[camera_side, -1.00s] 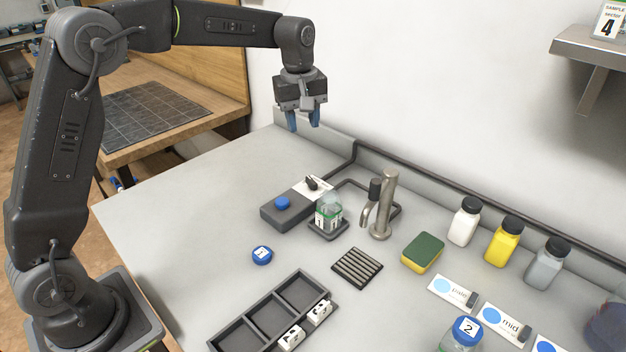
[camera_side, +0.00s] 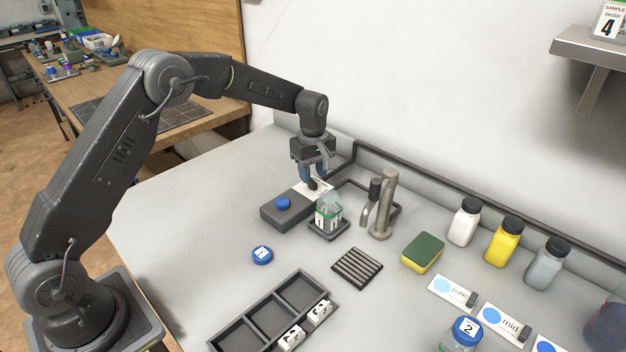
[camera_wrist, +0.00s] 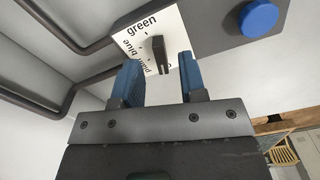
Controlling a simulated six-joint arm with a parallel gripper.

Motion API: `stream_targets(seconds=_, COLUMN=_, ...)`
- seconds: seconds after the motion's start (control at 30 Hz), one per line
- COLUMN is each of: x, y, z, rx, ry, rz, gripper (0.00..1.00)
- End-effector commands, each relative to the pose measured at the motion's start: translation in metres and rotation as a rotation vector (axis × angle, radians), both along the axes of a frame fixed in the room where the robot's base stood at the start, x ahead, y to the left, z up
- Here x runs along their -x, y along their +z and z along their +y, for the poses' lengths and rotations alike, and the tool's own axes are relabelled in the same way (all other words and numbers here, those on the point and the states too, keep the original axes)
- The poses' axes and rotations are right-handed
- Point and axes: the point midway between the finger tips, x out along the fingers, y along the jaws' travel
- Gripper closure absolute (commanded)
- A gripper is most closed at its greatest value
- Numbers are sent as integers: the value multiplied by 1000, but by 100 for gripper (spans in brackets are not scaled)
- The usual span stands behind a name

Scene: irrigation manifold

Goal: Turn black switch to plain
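The black switch (camera_wrist: 158,55) sits on a white label plate (camera_wrist: 172,22) with words around it; "green", "blue" and "plain" show in the wrist view, and another word is mostly hidden. The plate is on a dark control box (camera_side: 272,214) with a blue button (camera_side: 282,203). My gripper (camera_wrist: 160,72) is open, its two blue fingers on either side of the switch's lower end in the wrist view. I cannot tell whether they touch it. In the side view my gripper (camera_side: 311,184) is down over the plate, and the fingers partly hide the switch.
A jar (camera_side: 329,212) stands on a small dark base, right of the box. A metal tap (camera_side: 386,205) stands beyond it, with dark piping behind. A blue cap (camera_side: 262,255) and a divided tray (camera_side: 243,332) lie nearer. The table left of the box is clear.

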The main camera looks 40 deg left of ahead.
Motion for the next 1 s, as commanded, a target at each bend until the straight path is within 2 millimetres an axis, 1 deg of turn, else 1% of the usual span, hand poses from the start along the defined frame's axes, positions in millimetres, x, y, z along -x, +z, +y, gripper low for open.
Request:
stream_targets(seconds=0.03, x=0, y=-8, z=0, rx=0, ry=0, rz=2, gripper=62)
stream_targets(seconds=0.1, x=0, y=-16, z=0, rx=0, ry=0, rz=2, gripper=62)
stream_targets(seconds=0.2, x=0, y=-23, z=0, rx=0, ry=0, rz=0, gripper=62)
stream_targets(seconds=0.33, x=0, y=-27, z=0, rx=0, ry=-1, rz=0, gripper=62)
stream_targets(seconds=0.57, x=0, y=-27, z=0, rx=0, ry=-1, rz=0, gripper=62)
stream_targets(seconds=0.9, x=0, y=-27, z=0, rx=0, ry=-1, rz=0, gripper=94)
stream_targets(seconds=0.97, x=0, y=-27, z=0, rx=0, ry=-1, rz=0, gripper=100)
stream_targets(seconds=1.0, x=0, y=-27, z=0, rx=0, ry=-1, rz=0, gripper=100)
